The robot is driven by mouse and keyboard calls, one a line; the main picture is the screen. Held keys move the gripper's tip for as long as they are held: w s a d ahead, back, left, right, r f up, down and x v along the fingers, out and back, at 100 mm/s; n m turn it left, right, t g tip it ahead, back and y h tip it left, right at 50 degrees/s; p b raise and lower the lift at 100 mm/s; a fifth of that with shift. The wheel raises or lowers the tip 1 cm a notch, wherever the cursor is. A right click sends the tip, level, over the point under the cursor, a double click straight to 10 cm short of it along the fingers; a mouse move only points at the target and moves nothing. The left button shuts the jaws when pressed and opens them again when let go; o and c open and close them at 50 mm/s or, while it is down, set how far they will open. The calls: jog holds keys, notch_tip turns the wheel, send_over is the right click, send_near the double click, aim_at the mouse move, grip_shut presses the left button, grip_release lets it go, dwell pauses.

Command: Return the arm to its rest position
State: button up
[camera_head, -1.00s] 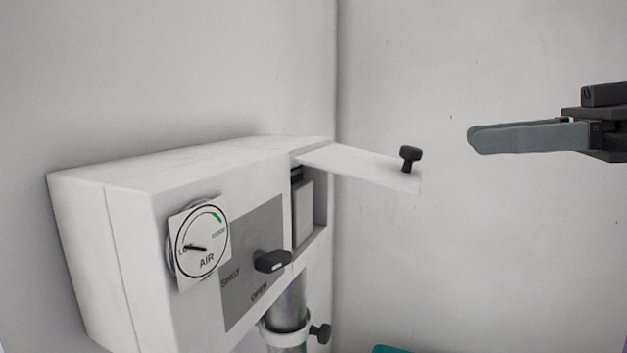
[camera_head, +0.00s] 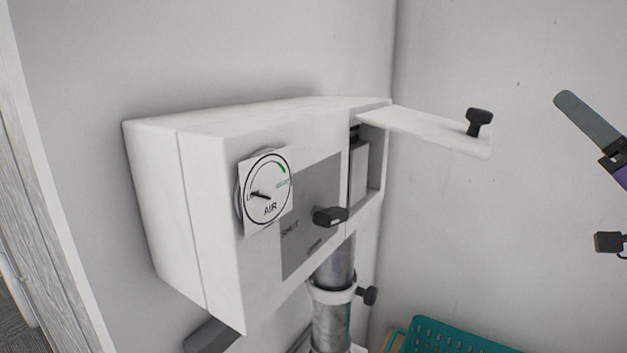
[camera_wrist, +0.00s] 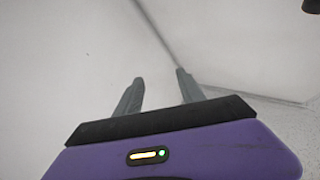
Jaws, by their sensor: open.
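My gripper (camera_wrist: 156,88) is open and empty in the wrist view, its two grey fingers apart in front of pale walls and a corner line. In the head view a grey finger of my gripper (camera_head: 590,122) shows at the right edge, tilted, with part of the purple body. The rest of the gripper is cut off by the frame there. It is to the right of the white wall box and apart from it.
The white box (camera_head: 205,150) carries an AIR gauge (camera_head: 265,190) and a black handle (camera_head: 330,216). Its small flap (camera_head: 430,128), with a black knob (camera_head: 479,121), stands out open toward my gripper's side. A metal pipe (camera_head: 333,325) runs below. A teal basket (camera_head: 450,338) sits lower right.

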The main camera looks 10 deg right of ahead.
jog(key=s+a+f+m+g+h, duration=0.1)
jog(key=s+a+f+m+h, duration=0.15)
jog(key=f, duration=0.65)
jog(key=s+a+f+m+g+h, duration=0.1)
jog(key=s+a+f+h, duration=0.15)
jog(key=f, duration=0.65)
jog(key=s+a+f+m+g+h, duration=0.1)
jog(key=f+h, duration=0.2)
jog(key=f, duration=0.5)
jog(key=s+a+f+n+g+y, duration=0.3)
jog(key=s+a+f+n+y, duration=0.1)
jog(key=s+a+f, duration=0.6)
jog(key=s+a+f+n+g+y+b, duration=0.1)
jog(key=s+a+f+n+g+y, duration=0.2)
jog(key=s+a+f, duration=0.7)
jog(key=s+f+n+y, duration=0.1)
jog(key=s, duration=0.5)
jog(key=shift+s+f, duration=0.2)
jog(key=shift+f, duration=0.05)
